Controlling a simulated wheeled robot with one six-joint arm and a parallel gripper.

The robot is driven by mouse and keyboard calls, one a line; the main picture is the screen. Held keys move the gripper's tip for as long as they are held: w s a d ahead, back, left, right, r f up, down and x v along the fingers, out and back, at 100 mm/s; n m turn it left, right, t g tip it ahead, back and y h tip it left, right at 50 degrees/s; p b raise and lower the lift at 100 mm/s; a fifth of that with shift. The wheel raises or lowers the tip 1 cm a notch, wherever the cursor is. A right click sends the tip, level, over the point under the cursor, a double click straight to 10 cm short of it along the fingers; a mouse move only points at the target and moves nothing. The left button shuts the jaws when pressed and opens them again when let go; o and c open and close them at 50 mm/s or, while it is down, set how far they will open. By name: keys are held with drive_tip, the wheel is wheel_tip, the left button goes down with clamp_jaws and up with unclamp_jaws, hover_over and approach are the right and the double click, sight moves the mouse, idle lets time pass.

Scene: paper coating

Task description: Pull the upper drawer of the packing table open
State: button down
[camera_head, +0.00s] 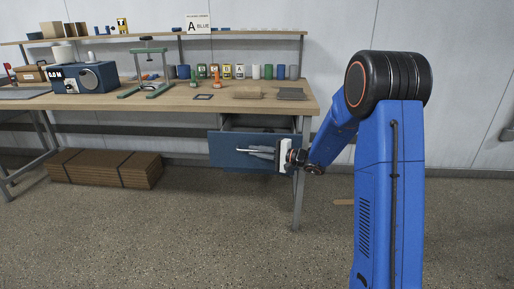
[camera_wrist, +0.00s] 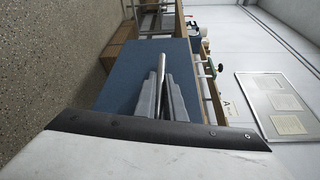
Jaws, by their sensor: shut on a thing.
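The packing table (camera_head: 130,103) has a blue drawer front (camera_head: 222,143) under the right part of its top. A grey open space shows between the front's upper edge and the tabletop, so the drawer appears to stand partly out. My gripper (camera_head: 262,152) comes from the right and is shut on the thin metal handle (camera_head: 241,150) of this front. In the wrist view, the grey fingers (camera_wrist: 165,96) close around the handle bar (camera_wrist: 163,64), with the blue front (camera_wrist: 125,72) behind them. The fingers hide part of the handle. A lower drawer cannot be made out.
A table leg (camera_head: 299,190) stands just behind my gripper. Flat cardboard stacks (camera_head: 105,168) lie on the floor at left. A green stand (camera_head: 147,68), a blue machine (camera_head: 85,77) and several small jars sit on the table. The floor in front is clear.

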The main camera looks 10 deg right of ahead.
drive_tip(key=s+a, duration=0.2)
drive_tip(key=s, duration=0.5)
drive_tip(key=shift+s+a, duration=0.15)
drive_tip(key=c, duration=1.8)
unclamp_jaws()
drive_tip(key=shift+c, duration=0.2)
drive_tip(key=v, duration=1.7)
drive_tip(key=shift+d, duration=0.25)
drive_tip(key=shift+s, duration=0.1)
drive_tip(key=shift+a, duration=0.1)
